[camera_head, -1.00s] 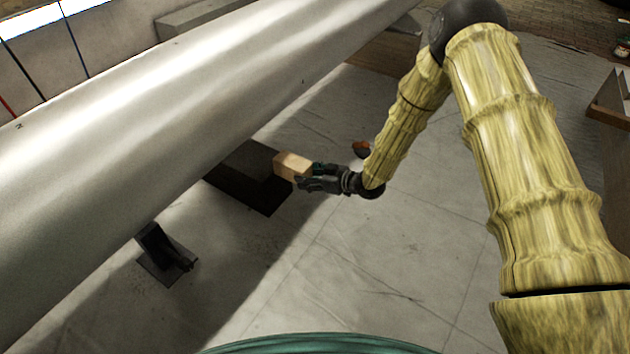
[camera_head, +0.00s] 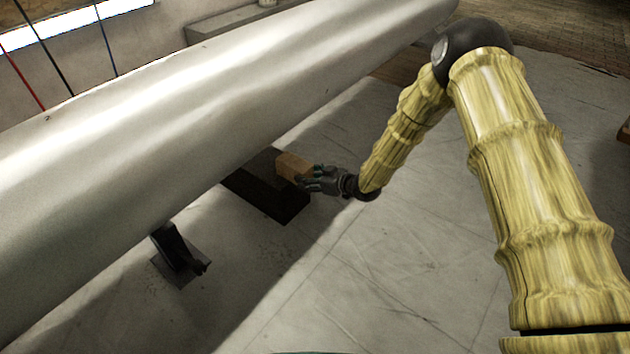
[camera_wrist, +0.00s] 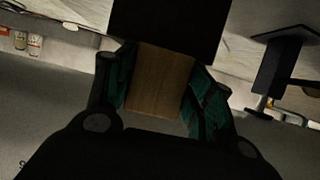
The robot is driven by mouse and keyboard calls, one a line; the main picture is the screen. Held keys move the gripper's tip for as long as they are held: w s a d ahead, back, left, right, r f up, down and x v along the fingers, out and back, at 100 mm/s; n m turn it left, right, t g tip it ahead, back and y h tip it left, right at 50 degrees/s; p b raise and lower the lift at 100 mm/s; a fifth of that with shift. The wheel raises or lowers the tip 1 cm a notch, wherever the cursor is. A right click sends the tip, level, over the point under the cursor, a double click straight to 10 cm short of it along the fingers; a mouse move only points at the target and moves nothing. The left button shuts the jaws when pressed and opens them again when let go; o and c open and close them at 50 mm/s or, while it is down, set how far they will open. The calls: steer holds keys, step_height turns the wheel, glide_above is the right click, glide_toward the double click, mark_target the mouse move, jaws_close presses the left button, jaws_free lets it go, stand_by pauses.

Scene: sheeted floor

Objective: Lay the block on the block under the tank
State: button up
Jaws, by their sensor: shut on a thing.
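The wooden block (camera_head: 292,166) is held at the tip of my gripper (camera_head: 312,178). In the wrist view the brown block (camera_wrist: 158,82) sits between the two green-padded fingers of my gripper (camera_wrist: 160,92), which are shut on it. A dark flat block (camera_head: 285,206) lies on the floor under the tank's lower edge. The held block overlaps its right part in the head view; whether they touch cannot be told. The large grey cylindrical tank (camera_head: 200,110) runs diagonally above and hides the dark block's far end.
A black support foot (camera_head: 178,252) stands on the floor under the tank, left of the dark block. A grey ledge (camera_head: 235,22) is behind the tank.

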steer(key=shift+w+a, duration=0.6)
steer(key=shift+a, duration=0.25)
steer(key=shift+w+a, duration=0.65)
steer(key=shift+a, duration=0.2)
steer(key=shift+w+a, duration=0.6)
steer(key=shift+a, duration=0.25)
steer(key=o, duration=1.1)
steer(key=shift+d, duration=0.1)
